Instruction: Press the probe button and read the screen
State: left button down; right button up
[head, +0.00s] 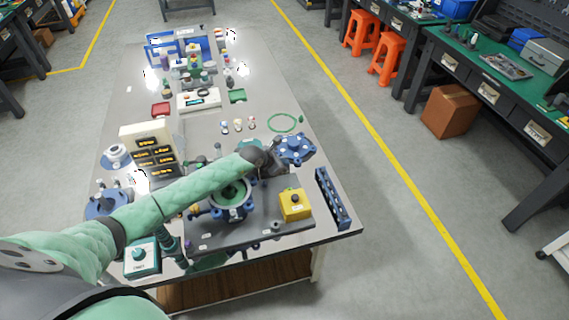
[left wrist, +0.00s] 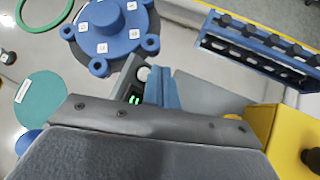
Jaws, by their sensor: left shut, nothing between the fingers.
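A small dark device with a screen showing green digits (left wrist: 133,97) is in the left wrist view. A round white button-like part (left wrist: 143,73) is at its upper end. The digits are too small and partly hidden to read. My left gripper (head: 273,163) is shut and empty, low over the table beside the blue flange. In the left wrist view its blue fingertips (left wrist: 161,85) are right beside the white part; I cannot tell whether they touch. In the head view my gripper and forearm hide the device. My right gripper is not in view.
The blue flange cover (head: 294,149) lies just beyond my gripper. A yellow box with a black button (head: 294,205) and a dark blue slotted rack (head: 332,198) stand to the right. A green ring (head: 282,122) lies farther back. A flanged housing (head: 231,202) sits under my forearm.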

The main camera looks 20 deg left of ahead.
pick_arm(q)
jog(key=shift+f, duration=0.15)
jog(key=shift+w+a+f+b, duration=0.1)
jog(key=shift+b, duration=0.25)
jog(key=shift+w+a+f, duration=0.1)
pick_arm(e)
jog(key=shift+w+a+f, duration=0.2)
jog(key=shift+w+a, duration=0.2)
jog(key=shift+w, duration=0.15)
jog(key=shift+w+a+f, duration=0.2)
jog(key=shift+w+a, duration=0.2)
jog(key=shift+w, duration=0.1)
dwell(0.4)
